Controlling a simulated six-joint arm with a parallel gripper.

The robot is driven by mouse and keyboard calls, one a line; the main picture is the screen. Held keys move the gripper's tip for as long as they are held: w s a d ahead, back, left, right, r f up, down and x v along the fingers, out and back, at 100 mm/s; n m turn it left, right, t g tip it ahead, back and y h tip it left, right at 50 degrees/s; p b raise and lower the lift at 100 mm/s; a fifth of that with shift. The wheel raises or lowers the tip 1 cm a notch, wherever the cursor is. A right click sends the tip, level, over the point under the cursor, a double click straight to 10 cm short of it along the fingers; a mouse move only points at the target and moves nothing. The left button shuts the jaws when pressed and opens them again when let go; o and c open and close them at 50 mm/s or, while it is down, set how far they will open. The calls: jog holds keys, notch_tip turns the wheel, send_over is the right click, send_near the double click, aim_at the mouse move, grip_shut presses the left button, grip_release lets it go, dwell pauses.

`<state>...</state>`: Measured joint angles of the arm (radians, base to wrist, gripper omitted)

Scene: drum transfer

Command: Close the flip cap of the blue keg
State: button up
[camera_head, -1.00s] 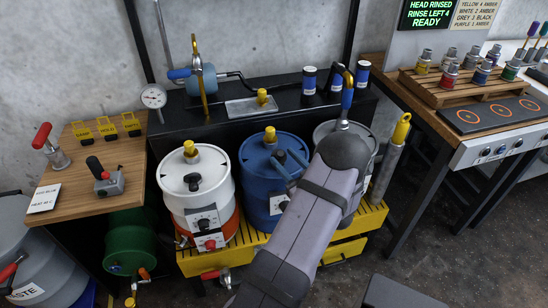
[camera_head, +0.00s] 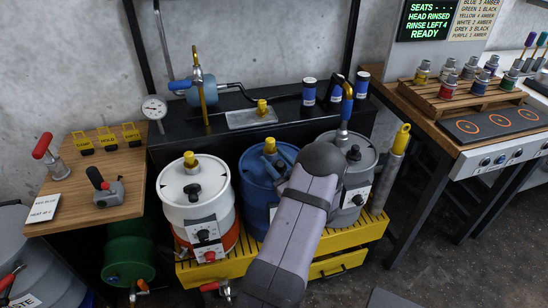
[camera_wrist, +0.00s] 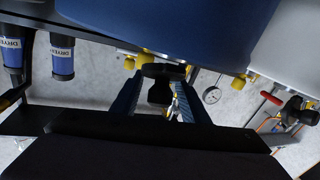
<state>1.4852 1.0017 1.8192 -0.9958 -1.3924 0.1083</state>
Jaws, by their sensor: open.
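The blue keg (camera_head: 253,190) stands between a white keg (camera_head: 196,205) and a grey keg (camera_head: 360,160). It has a yellow fitting (camera_head: 270,146) on its lid. My arm covers its right side. My gripper (camera_head: 281,164) is low over the lid, its blue fingers partly hidden by my wrist. In the wrist view the fingers (camera_wrist: 160,92) are apart, with a black T-shaped part (camera_wrist: 160,72) between or just beyond them. The blue keg (camera_wrist: 185,25) fills the top there. I cannot tell the flip cap's state or whether the fingers touch it.
The kegs stand on a yellow slatted platform (camera_head: 340,242). A black shelf (camera_head: 285,130) behind holds dark canisters (camera_head: 309,91) and a pump. A grey cylinder with a yellow hook (camera_head: 393,165) stands right of the kegs. A wooden bench (camera_head: 110,195) is at the left.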

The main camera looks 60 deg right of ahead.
jog(key=shift+w+d, duration=0.15)
jog(key=shift+w, duration=0.1)
grip_shut()
